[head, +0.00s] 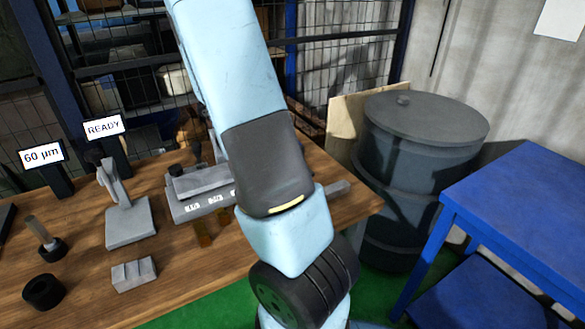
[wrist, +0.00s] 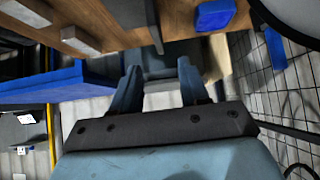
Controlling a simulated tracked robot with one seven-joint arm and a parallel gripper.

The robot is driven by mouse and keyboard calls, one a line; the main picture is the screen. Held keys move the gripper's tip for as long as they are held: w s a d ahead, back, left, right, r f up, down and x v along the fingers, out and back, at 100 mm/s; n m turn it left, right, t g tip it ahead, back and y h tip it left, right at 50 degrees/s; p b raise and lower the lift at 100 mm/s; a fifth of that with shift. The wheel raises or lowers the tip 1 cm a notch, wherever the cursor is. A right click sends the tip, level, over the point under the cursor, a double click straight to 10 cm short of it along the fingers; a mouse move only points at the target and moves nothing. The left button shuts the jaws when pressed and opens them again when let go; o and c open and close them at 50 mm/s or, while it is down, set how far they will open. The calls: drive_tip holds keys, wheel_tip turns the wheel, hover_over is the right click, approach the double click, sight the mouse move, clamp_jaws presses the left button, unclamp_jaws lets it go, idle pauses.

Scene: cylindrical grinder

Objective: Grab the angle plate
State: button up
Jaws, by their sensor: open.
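What looks like the angle plate (head: 128,222) is a grey piece with a flat base and a thin upright, standing on the wooden bench in the head view. I cannot tell for sure that it is this piece. My gripper (wrist: 158,88) shows in the wrist view, with its two blue-grey fingers apart and nothing visibly clamped. A dark grey-blue shape (wrist: 165,58) lies beyond the fingertips, and I cannot tell what it is. My gripper is not visible in the head view, where my arm covers part of the bench.
The wooden bench (head: 180,255) also bears a small notched grey block (head: 134,273), a black ring (head: 43,291), a grey fixture (head: 203,187) and two signs. A dark drum (head: 415,165) and a blue table (head: 515,205) stand to the right. Green floor shows below.

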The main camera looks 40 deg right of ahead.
drive_tip(key=shift+x, duration=6.7)
drive_tip(key=shift+s+a, duration=0.1)
drive_tip(key=shift+s, duration=0.05)
clamp_jaws()
